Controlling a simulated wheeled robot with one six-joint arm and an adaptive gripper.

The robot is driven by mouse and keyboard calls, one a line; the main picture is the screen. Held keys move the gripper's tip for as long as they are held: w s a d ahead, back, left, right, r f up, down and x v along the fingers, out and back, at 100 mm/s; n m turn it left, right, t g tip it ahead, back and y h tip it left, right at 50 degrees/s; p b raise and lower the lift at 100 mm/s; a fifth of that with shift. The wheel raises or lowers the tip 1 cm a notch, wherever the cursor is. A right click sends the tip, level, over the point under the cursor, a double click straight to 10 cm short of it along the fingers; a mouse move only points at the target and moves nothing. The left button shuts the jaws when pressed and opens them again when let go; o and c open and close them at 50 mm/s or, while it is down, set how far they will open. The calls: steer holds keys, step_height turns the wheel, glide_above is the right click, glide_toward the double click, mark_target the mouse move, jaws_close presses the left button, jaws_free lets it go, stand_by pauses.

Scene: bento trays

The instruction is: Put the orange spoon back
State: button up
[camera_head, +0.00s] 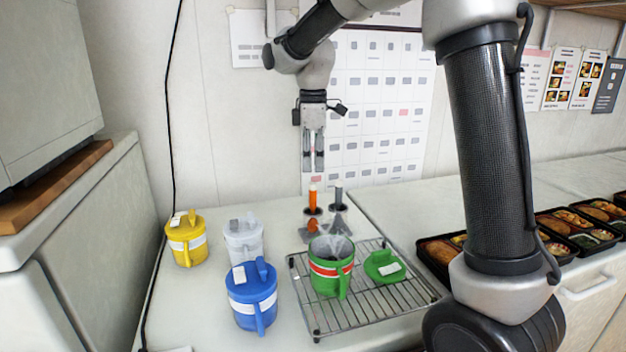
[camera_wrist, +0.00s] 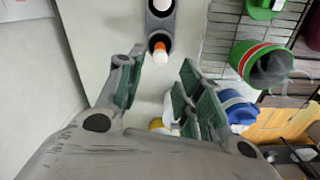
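The orange spoon (camera_head: 314,197) stands upright in a hole of the dark holder by the wall, with its white-tipped orange handle up and an orange part showing lower down. In the wrist view the spoon (camera_wrist: 158,47) shows end-on at the grey holder (camera_wrist: 160,27). My gripper (camera_head: 313,168) points down, just above the spoon's handle and apart from it. In the wrist view my gripper (camera_wrist: 163,70) has its fingers spread with nothing between them. A grey spoon (camera_head: 338,196) stands in the holder to the right of the orange one.
A green cup (camera_head: 331,278), open at the top, stands on a wire rack (camera_head: 385,303) with a green lid (camera_head: 384,267) beside it. Lidded yellow (camera_head: 186,245), white (camera_head: 243,240) and blue (camera_head: 253,306) cups stand to the left. Several bento trays (camera_head: 578,232) line the right counter.

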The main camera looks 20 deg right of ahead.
steer(key=s+d+r+m+t, duration=0.1)
steer(key=s+d+r+m, duration=0.3)
steer(key=s, duration=0.3)
steer(key=s+d+r+m+t, duration=0.1)
steer(key=s+d+r+m, duration=0.2)
steer(key=s+d, duration=0.25)
steer(key=s+d+f+m+t, duration=0.1)
steer(key=s+d+f+m, duration=0.1)
steer(key=s, duration=0.6)
steer(key=s+d+f+m+t, duration=0.1)
steer(key=s+d+f+m, duration=0.2)
steer(key=s+m, duration=0.3)
steer(key=shift+s+d+f, duration=0.2)
steer(key=shift+s+f, duration=0.2)
steer(key=shift+s, duration=0.85)
